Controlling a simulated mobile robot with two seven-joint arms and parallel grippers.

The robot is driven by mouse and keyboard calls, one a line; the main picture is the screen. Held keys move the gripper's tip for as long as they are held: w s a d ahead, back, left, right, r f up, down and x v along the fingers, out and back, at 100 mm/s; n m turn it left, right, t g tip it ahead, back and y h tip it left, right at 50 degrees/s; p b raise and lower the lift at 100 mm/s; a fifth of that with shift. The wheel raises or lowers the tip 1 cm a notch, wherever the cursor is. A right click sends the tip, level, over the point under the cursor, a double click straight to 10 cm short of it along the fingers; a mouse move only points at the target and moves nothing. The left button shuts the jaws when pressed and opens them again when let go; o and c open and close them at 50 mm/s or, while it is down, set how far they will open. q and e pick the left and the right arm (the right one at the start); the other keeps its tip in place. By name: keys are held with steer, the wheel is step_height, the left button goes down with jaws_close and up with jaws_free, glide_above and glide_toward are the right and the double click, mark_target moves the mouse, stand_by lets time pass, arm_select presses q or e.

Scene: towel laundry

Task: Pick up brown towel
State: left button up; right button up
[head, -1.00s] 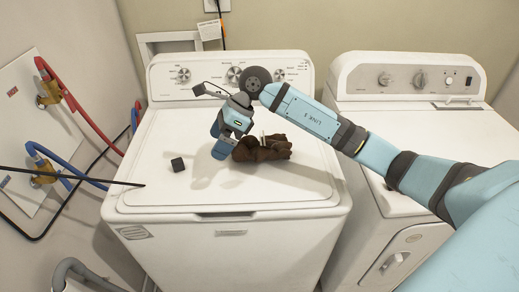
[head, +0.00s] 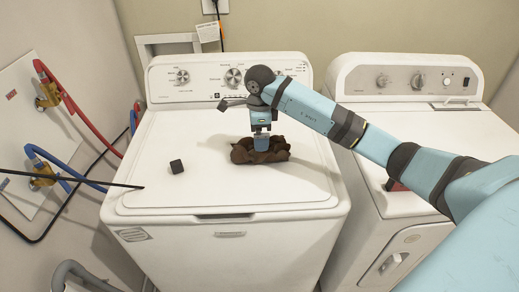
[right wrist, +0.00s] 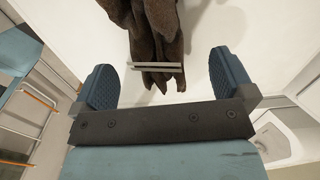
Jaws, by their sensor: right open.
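The brown towel (head: 243,153) lies crumpled on the lid of the left washer (head: 170,205). My right gripper (head: 262,147) points down over the towel in the head view and hides its middle. In the right wrist view the two fingers (right wrist: 165,80) stand wide apart. There the towel (right wrist: 150,25) shows between and beyond the fingers, with a thin grey strip (right wrist: 155,68) across it. Neither finger visibly grips the cloth. My left gripper is not in view.
A small black cube (head: 177,166) sits on the lid left of the towel. The washer's control panel (head: 205,77) rises behind. A second machine (head: 405,85) stands to the right. Red and blue hoses (head: 75,115) hang on the left wall. The lid's front is clear.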

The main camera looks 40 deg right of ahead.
steer(key=f, duration=0.3)
steer(key=f+p, duration=0.1)
steer(key=f, duration=0.1)
steer(key=shift+s+a+f, duration=0.1)
steer(key=shift+s+a, duration=0.1)
steer(key=shift+s, duration=0.1)
steer(key=shift+c, duration=0.5)
steer(key=c, duration=1)
